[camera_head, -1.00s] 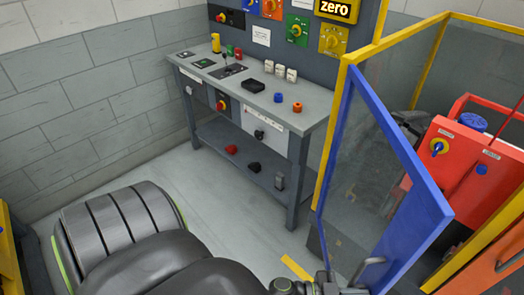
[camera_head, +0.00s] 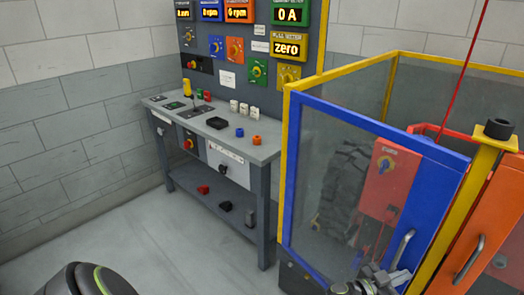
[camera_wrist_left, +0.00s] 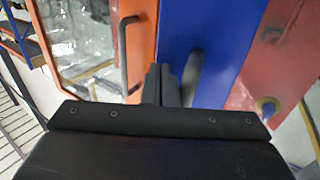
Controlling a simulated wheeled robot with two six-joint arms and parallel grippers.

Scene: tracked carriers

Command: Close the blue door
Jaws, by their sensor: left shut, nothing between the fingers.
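The blue door (camera_head: 436,200), a blue frame around a clear panel, hangs in a yellow-framed enclosure. Its right edge lies close beside the yellow corner post (camera_head: 452,222); I cannot tell whether a small gap stays there. A grey handle (camera_head: 402,248) is on its right stile. My left gripper (camera_head: 376,282) is at the bottom of the head view, low in front of the door near the handle. In the left wrist view the shut, empty fingers (camera_wrist_left: 165,85) stand before the blue stile (camera_wrist_left: 215,35), beside the handle (camera_wrist_left: 192,78); contact is unclear. My right gripper is not in view.
An orange door (camera_head: 478,240) with its own handle adjoins the yellow post on the right. A red machine (camera_head: 392,165) stands inside the enclosure. A grey workbench (camera_head: 268,152) with switches stands to the left. The floor (camera_head: 130,240) in front of the bench is clear.

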